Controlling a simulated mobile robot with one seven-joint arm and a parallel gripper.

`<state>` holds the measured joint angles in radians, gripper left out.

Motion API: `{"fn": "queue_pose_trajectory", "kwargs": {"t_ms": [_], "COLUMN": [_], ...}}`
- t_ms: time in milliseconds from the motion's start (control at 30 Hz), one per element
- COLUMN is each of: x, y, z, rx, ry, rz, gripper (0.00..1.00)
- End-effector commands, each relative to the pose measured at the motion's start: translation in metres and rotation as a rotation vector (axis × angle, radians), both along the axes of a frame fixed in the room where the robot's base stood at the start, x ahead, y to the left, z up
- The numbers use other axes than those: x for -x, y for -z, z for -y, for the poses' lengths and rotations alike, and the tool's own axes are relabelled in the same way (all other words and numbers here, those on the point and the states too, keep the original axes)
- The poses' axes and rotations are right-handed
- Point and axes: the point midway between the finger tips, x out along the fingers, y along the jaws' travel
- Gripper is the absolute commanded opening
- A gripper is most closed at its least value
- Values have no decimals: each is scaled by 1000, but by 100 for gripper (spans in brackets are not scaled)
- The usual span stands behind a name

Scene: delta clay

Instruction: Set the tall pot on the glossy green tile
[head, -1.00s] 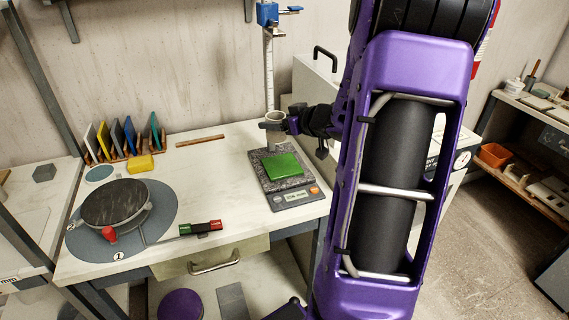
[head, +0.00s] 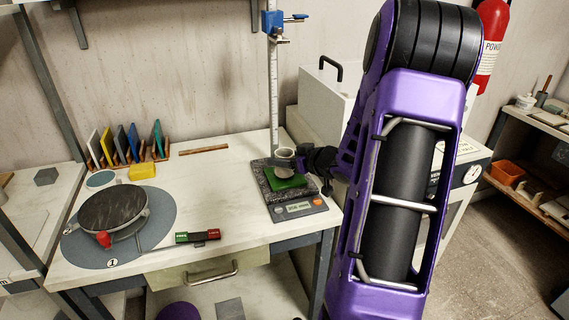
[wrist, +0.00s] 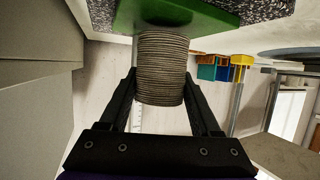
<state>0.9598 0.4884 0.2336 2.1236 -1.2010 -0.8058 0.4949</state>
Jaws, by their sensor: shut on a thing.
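The tall pot (head: 284,154) is a pale, ribbed cylinder in the head view; its ridged brown side fills the middle of the wrist view (wrist: 162,70). My gripper (wrist: 160,92) is shut on the pot, one finger on each side, reaching in from the right in the head view (head: 287,161). The glossy green tile (head: 290,182) lies on a speckled slab; it also shows at the top of the wrist view (wrist: 215,17). The pot appears upright over the tile, its base at the tile's surface. I cannot tell whether they touch. The gripper hides part of the pot.
The speckled slab (head: 268,190) belongs to a scale with a display (head: 298,208). A height gauge (head: 274,90) stands behind. A banding wheel (head: 113,208) and a red-green block (head: 198,236) are at left. Coloured tiles (head: 128,143) stand in a rack. The table middle is clear.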

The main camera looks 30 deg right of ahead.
Motion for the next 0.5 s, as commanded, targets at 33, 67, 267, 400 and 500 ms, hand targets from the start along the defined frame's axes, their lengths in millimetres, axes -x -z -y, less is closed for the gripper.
{"fn": "queue_pose_trajectory", "kwargs": {"t_ms": [33, 67, 267, 400, 500], "x": [0, 0, 0, 0, 0], "y": [7, 8, 6, 10, 9], "z": [0, 0, 0, 0, 0], "rx": [-1, -1, 1, 0, 1], "ry": [-1, -1, 0, 0, 0], "rz": [0, 1, 1, 1, 1], "gripper": [7, 7, 7, 7, 80]}}
